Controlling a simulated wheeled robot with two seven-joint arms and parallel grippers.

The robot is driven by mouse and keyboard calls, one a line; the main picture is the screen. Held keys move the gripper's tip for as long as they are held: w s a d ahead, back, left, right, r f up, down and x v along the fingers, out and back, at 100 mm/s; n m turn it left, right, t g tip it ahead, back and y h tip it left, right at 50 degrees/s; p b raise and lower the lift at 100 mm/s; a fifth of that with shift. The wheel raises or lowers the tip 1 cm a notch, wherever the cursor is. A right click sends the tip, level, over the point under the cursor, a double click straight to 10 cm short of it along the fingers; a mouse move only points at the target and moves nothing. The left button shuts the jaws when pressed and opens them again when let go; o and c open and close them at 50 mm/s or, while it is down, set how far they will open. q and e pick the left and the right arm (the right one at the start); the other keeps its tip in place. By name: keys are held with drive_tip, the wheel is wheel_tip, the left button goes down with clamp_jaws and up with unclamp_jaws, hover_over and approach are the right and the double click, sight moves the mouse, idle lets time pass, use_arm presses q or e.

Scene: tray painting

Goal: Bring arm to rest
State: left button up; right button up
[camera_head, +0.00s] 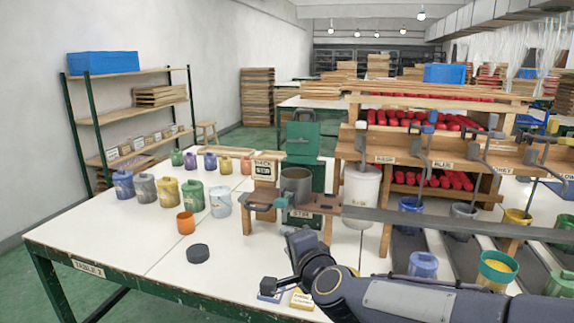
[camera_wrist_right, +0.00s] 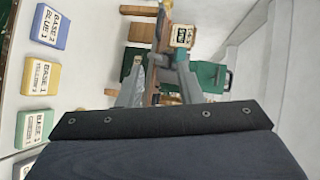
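My right arm comes in from the lower right in the head view. Its right gripper (camera_head: 300,238) is over the front of the white table, just in front of the stirring stand (camera_head: 322,205). In the right wrist view the two grey fingers of the right gripper (camera_wrist_right: 160,84) are apart, with nothing seen held between them. The wooden stand and its sign (camera_wrist_right: 182,36) show beyond the fingers. A grey metal pot (camera_head: 296,184) sits at the stand. My left gripper is not in view.
Coloured paint pots, including an orange cup (camera_head: 186,223), and a dark round disc (camera_head: 198,253) stand on the left of the table (camera_head: 120,250). A blue card (camera_wrist_right: 50,27) and a yellow card (camera_wrist_right: 40,79) lie by my right arm. Buckets under dispensers stand right.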

drive_tip(key=s+d+f+n+g, duration=0.35)
drive_tip(key=s+d+n, duration=0.35)
drive_tip(key=s+d, duration=0.55)
drive_tip(key=s+d+f+n+g+h, duration=0.1)
drive_tip(key=s+d+f+n+g, duration=0.25)
drive_tip(key=s, duration=0.55)
drive_tip(key=s+d+f+g+h, duration=0.15)
drive_tip(key=s+d+f, duration=0.35)
drive_tip(key=s, duration=0.5)
wheel_tip(320, 180, up, 13)
drive_tip(key=a+p, duration=0.1)
drive_tip(key=p, duration=1.3)
drive_tip(key=shift+s+y, duration=0.15)
drive_tip(key=shift+y, duration=0.2)
drive_tip(key=shift+f, duration=0.15)
